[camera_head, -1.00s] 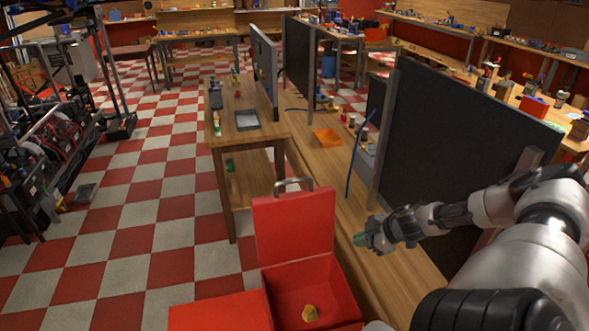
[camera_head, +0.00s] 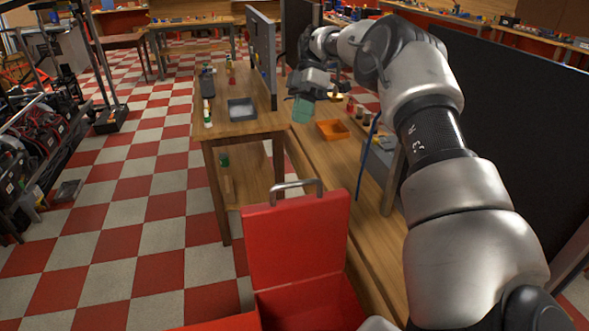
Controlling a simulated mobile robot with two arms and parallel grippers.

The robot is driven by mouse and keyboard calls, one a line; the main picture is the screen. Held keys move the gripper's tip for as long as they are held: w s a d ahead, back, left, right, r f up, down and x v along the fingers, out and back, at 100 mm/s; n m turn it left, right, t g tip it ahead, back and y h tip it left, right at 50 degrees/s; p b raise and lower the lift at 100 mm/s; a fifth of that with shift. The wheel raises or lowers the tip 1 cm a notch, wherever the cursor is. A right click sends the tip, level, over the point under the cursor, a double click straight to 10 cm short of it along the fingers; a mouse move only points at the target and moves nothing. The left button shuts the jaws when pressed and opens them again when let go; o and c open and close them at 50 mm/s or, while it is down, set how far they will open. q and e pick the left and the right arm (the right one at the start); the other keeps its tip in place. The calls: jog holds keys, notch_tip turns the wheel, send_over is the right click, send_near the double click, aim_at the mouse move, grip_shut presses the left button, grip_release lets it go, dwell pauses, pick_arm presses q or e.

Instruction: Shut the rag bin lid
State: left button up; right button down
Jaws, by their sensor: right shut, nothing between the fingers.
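The red rag bin (camera_head: 312,302) stands open at the bottom middle of the head view, its lower part cut off by the picture edge. Its red lid (camera_head: 297,240) stands raised at the far side, with a grey metal handle (camera_head: 296,184) on its top edge. My right gripper (camera_head: 302,109) is shut and empty, with green fingertips pointing down. It is above and beyond the lid, over the bench, and apart from the lid. My left gripper is not in view.
A wooden bench (camera_head: 358,205) runs along the right of the bin, with an orange tray (camera_head: 332,130) and small jars on it. A wooden table (camera_head: 222,127) with a grey tray (camera_head: 241,109) stands beyond. Dark panels stand at right.

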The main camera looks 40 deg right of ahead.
pick_arm(q)
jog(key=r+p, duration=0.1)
jog(key=p, duration=0.1)
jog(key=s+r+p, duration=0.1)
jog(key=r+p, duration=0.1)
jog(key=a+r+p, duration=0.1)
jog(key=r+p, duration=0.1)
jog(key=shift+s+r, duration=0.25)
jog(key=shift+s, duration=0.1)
pick_arm(e)
jog(key=s+a+f, duration=0.6)
jog(key=a+f, duration=0.1)
jog(key=a, duration=0.1)
jog(key=shift+s+f, duration=0.3)
jog(key=shift+s, duration=0.05)
jog(key=shift+s, duration=0.1)
